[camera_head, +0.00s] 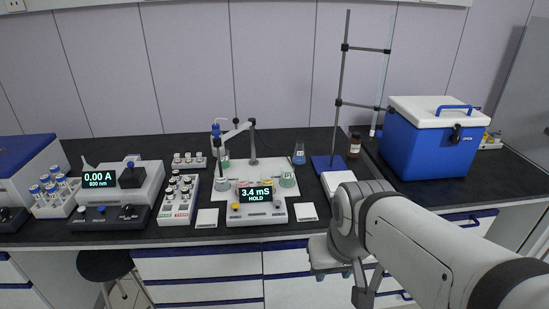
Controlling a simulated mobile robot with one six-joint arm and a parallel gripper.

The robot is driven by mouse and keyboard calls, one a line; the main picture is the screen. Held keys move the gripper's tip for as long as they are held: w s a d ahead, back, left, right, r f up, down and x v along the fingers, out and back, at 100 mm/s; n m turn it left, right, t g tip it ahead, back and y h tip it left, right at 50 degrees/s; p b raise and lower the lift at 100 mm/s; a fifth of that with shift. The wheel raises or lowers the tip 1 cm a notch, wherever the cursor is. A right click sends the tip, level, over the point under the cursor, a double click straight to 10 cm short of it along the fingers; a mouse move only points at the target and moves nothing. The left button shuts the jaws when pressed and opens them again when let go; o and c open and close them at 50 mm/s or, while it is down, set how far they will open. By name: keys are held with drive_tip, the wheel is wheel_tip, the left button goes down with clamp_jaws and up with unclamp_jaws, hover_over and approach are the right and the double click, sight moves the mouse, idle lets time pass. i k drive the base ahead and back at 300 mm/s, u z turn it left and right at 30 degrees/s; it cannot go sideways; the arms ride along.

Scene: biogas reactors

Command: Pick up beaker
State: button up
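Several small glass vessels stand around the meter on the black bench, any of which may be the beaker. One clear vessel with pale green contents (287,179) is right of the meter display. A similar one (221,183) is left of the display, and another (225,161) is behind it near the probe holder. My gripper (333,275) hangs low in front of the drawers, right of the meter and apart from all the glassware. Its fingers are small and partly unclear, so its opening cannot be read.
The meter (256,213) reads 3.4 mS, with white pads beside it. A vial rack (178,200) and photometer (120,186) are to the left. A tall stand (340,100) and blue cooler box (430,145) are to the right. A stool (104,264) is below the bench.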

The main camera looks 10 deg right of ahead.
sight(287, 170)
drive_tip(key=u, duration=0.05)
drive_tip(key=i, duration=1)
drive_tip(key=z, duration=0.05)
